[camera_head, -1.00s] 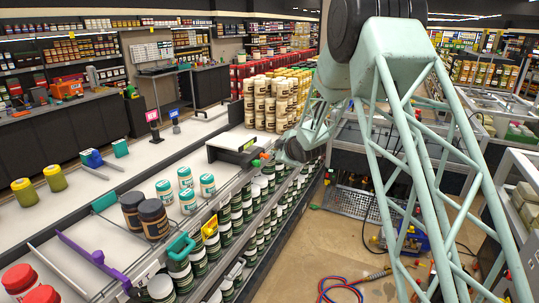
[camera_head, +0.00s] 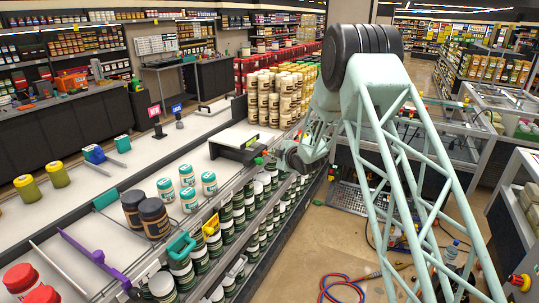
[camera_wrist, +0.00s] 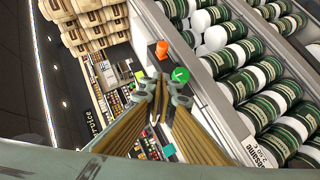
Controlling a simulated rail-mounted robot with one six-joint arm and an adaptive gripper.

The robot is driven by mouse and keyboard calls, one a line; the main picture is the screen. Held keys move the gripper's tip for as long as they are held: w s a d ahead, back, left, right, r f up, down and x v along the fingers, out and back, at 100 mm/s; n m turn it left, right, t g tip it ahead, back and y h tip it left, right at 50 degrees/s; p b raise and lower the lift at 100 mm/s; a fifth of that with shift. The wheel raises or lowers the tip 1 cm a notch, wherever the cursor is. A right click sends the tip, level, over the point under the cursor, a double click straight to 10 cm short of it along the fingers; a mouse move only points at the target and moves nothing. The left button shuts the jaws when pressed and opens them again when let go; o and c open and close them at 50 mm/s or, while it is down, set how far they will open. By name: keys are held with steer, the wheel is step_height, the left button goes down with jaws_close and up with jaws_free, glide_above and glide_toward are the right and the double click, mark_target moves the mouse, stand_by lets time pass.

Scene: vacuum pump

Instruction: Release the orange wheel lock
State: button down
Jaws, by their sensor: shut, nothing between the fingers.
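I cannot make out an orange wheel lock or the vacuum pump for certain. A red part with a yellow centre (camera_head: 519,282) shows at the lower right edge of the head view; what it belongs to is unclear. My gripper (camera_wrist: 160,88) is shut and empty in the wrist view. In the head view my arm's end is beside the shelf, with its fingertips too small to make out. Ahead of my gripper in the wrist view are a small orange piece (camera_wrist: 162,49) and a round green piece (camera_wrist: 179,75), apart from each other.
Shelves of green-labelled jars (camera_wrist: 228,62) stand close on the right in the wrist view. Cream tubs (camera_head: 272,100) are stacked behind the long white counter (camera_head: 150,150). A red and blue hose (camera_head: 345,286) lies on the tan floor (camera_head: 330,235), which has free room.

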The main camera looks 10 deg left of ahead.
steer(key=shift+w, duration=0.1)
steer(key=p, duration=0.1)
glide_toward(266, 153)
steer(key=shift+w+a, duration=0.65)
steer(key=shift+a, duration=1.1)
steer(key=shift+w+d+f+p, duration=0.25)
steer(key=shift+w+f, duration=0.3)
steer(key=shift+w, duration=0.3)
steer(key=shift+w+d+f+p, duration=0.1)
steer(key=shift+w+d+f, duration=0.25)
steer(key=shift+w+f, duration=0.35)
steer(key=shift+w+a+r, duration=0.1)
steer(key=shift+w, duration=0.1)
